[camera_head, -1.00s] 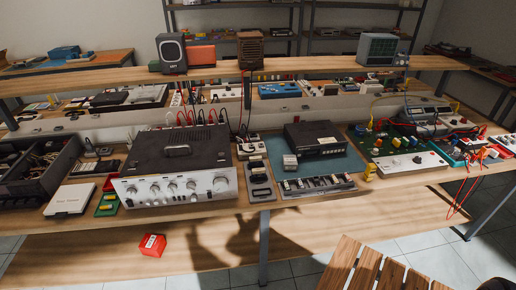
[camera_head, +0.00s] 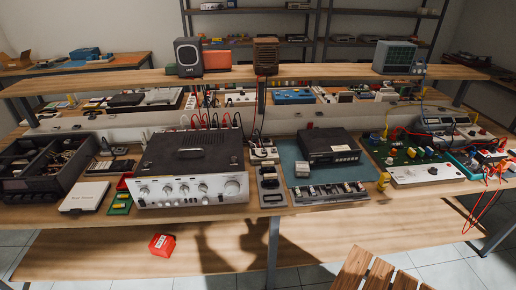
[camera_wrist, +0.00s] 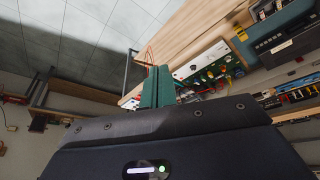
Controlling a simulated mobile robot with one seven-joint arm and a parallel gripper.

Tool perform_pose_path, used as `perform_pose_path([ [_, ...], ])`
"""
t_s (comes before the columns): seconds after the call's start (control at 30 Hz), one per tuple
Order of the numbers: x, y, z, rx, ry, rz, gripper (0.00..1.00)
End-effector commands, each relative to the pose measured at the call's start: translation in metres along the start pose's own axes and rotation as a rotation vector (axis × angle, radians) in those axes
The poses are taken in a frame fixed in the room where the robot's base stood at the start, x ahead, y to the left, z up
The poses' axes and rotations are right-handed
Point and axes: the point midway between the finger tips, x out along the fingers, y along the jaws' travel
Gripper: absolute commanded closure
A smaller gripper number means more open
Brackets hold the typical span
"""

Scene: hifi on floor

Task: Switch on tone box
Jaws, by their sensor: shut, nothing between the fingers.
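No label that I can read says tone box, so I cannot tell which item it is. A white box with small dark lettering (camera_head: 84,197) lies flat at the left front of the bench. A small red box with a white label (camera_head: 162,244) sits on the lower shelf. A silver-fronted amplifier (camera_head: 193,190) with several knobs stands between them and the middle. My gripper (camera_wrist: 158,70) shows in the wrist view as two teal fingers, shut and empty, apart from the bench items. It is not in the head view.
A white panel on a green circuit board (camera_head: 428,174) lies at the right, with loose red wires (camera_head: 488,190) hanging over the edge. A black box (camera_head: 328,145) stands on a teal mat (camera_head: 288,157). The lower shelf (camera_head: 100,252) is mostly clear. A slatted wooden seat (camera_head: 378,272) is at the front right.

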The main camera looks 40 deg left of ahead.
Motion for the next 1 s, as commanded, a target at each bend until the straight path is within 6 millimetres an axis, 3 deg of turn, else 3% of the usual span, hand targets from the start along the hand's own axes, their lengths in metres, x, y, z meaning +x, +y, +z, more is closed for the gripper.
perform_pose_path([
  [0.2,0.006,-0.03,-0.049,-0.175,-0.018,-0.021,1.0],
  [0.57,0.024,-0.093,-0.119,-0.458,-0.034,-0.077,1.0],
  [1.0,0.058,-0.194,-0.186,-0.797,-0.038,-0.182,1.0],
])
